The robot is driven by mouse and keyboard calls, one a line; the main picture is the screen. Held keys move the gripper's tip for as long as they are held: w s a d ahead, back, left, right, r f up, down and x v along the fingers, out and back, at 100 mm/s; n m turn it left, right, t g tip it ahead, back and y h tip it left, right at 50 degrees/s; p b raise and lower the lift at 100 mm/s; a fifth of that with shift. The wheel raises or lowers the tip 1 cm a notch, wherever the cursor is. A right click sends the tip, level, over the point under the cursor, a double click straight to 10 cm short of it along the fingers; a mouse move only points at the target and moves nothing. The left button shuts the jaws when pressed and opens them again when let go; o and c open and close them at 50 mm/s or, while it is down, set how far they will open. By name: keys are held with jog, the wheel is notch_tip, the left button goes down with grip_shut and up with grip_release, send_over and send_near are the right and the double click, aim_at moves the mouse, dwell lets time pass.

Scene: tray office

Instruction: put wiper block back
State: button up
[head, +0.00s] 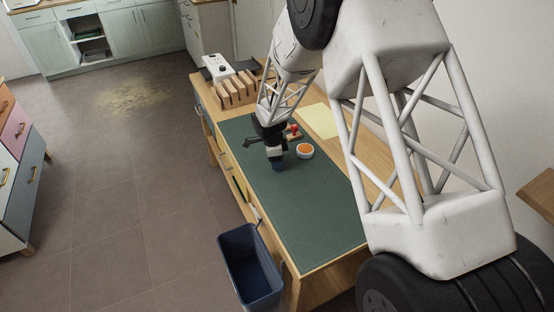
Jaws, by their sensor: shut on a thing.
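My gripper (276,158) is over the green desk mat, left of its middle line. It is shut on a small dark blue block (278,167), which looks like the wiper block. The fingers hide the block's upper part. The block is at or just above the mat (305,205); I cannot tell if it touches.
A round white dish with orange contents (305,150) stands close to the right of my gripper. A red-topped object (294,128) and a pale yellow sheet (320,120) lie beyond. A wooden slotted rack (235,90) and white device (217,68) stand at the far end. A blue bin (236,262) is on the floor.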

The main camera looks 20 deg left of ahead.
jog(key=shift+f, duration=0.2)
jog(key=o, duration=1)
jog(key=shift+o, duration=0.2)
jog(key=shift+r, duration=0.2)
notch_tip(320, 180, up, 12)
jog(key=a, duration=0.1)
jog(key=shift+s+a, duration=0.3)
jog(key=shift+s, duration=0.05)
jog(key=shift+f, duration=0.1)
